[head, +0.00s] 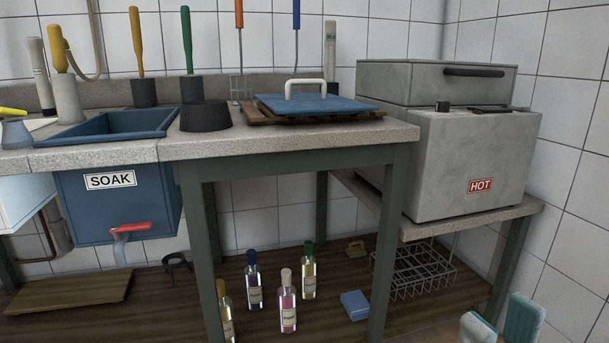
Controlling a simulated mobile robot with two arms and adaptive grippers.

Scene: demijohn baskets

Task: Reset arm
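My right gripper (501,318) shows at the bottom right corner of the head view. Its two pale and teal fingertips point up and stand apart with nothing seen between them. It is in front of the lower right part of the bench, to the right of the wire basket (413,271). The rest of the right gripper and its arm are below the picture edge. My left gripper is not in view.
A grey box marked HOT (470,150) stands on the lower right bench. The stone counter (285,140) carries a blue board with a handle (315,104) and a blue SOAK basin (115,200). Several bottles (288,303) stand on the wooden shelf below.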

